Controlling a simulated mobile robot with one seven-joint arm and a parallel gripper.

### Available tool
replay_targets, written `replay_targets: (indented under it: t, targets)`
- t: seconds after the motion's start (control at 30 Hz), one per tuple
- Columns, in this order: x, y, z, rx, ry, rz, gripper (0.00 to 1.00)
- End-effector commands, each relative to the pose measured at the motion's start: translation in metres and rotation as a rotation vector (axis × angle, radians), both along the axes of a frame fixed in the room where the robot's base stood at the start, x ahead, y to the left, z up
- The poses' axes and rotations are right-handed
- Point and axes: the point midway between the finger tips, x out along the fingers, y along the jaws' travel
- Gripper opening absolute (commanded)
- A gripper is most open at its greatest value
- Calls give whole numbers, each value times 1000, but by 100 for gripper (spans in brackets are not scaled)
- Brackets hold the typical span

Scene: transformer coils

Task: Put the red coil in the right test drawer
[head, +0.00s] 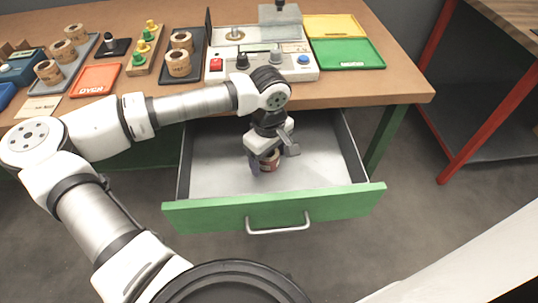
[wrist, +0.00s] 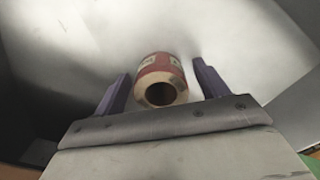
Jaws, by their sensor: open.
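The red coil (wrist: 160,66) stands on the floor of the open drawer, between the two spread fingers of my gripper (wrist: 160,84) in the wrist view. Clear gaps show on both sides of it, so the fingers do not touch it. In the head view the red coil (head: 270,160) is partly hidden by my gripper (head: 268,160), which reaches down into the drawer. The green-fronted drawer (head: 340,203) is pulled out under the workbench and holds nothing else that I can see.
The workbench (head: 400,92) carries a test device (head: 262,67), green (head: 346,53) and yellow (head: 333,26) trays, a red tray (head: 95,80) and several tan coils. A red-legged table (head: 448,150) stands at the right. Drawer floor around the coil is clear.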

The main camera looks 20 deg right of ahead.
Motion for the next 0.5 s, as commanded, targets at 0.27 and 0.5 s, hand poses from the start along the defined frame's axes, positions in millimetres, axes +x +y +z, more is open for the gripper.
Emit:
replay_targets:
  t: [0.27,0.5]
  targets:
    - [1,0,18,0,-3,1,73]
    - [1,0,72,-1,-4,2,73]
